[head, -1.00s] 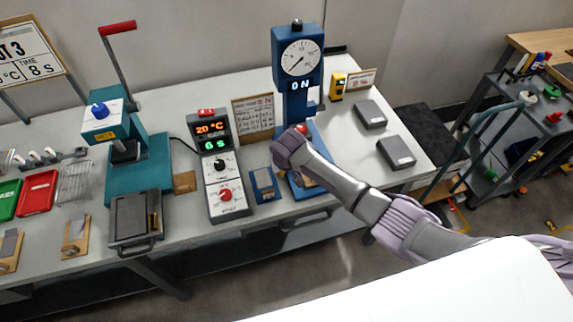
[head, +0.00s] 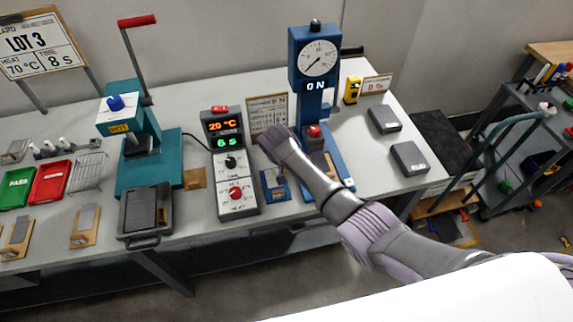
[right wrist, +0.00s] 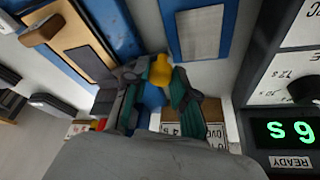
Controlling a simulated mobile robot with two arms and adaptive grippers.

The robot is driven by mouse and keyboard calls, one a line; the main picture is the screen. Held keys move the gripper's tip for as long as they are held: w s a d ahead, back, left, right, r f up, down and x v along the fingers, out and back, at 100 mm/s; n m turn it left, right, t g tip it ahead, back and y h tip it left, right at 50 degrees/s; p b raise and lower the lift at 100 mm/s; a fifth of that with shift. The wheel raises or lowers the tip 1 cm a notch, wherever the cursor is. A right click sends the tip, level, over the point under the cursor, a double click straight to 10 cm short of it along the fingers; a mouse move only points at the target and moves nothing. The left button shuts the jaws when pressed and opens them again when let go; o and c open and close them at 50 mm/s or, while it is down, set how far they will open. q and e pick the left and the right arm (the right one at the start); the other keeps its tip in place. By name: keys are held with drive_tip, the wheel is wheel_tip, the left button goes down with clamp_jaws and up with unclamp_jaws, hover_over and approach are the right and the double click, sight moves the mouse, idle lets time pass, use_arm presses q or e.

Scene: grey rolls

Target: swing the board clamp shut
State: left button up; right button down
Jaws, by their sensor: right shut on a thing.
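The blue tester (head: 315,55) has a round dial and reads ON. On its blue base (head: 340,170) lies a wooden board with a dark plate (right wrist: 85,58), seen in the right wrist view. In the head view my right wrist hides the fingers. My left gripper is not in view.
A small blue pad with a grey plate (right wrist: 200,32) lies near my right gripper. A control box (head: 228,165) showing 20 °C and 6 s stands left of it. A notice card (head: 266,112) stands behind. Two grey boxes (head: 410,157) lie at the table's right.

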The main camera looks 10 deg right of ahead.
drive_tip(key=shift+w+r, duration=0.1)
drive_tip(key=c, duration=0.9)
unclamp_jaws()
drive_tip(key=shift+c, duration=0.2)
drive_tip(key=shift+r, duration=0.1)
drive_tip(key=v, duration=1.1)
drive_tip(key=shift+r, duration=0.35)
drive_tip(key=shift+s+f, duration=0.1)
drive_tip(key=shift+s, duration=0.15)
